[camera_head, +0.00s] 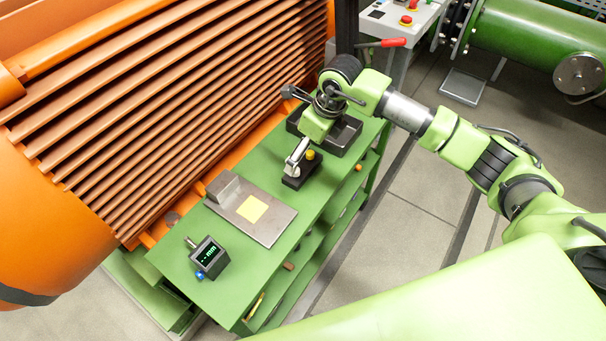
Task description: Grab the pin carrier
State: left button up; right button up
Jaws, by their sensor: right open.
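My right arm comes in from the right, and its gripper (292,92) is over the far end of the green bench. It is open, and I see nothing held in it. Below the wrist stands a small black block (293,182) with a pale metal upright piece and a yellow knob (310,154). Behind it a dark open tray (349,138) is partly hidden by my wrist. I cannot tell for sure which of these is the pin carrier. My left gripper is not in view.
The green bench (188,268) also bears a metal plate (275,228) with a yellow square and a small box with a green display (209,256). An orange ribbed machine (170,95) borders the bench's left side. A panel with red buttons (405,20) stands behind.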

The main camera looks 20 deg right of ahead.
aim_at(303, 166)
jog(key=shift+b+x, duration=0.3)
jog(key=shift+x, duration=0.7)
jog(key=b+x, duration=0.2)
jog(key=x, duration=0.1)
jog(key=b+x, duration=0.1)
jog(key=shift+s+d+f, duration=0.15)
jog(key=shift+d+f, duration=0.05)
jog(key=shift+f, duration=0.5)
jog(key=shift+r, duration=0.1)
jog(key=shift+c, duration=0.4)
jog(key=shift+r, duration=0.1)
jog(key=c, duration=1.2)
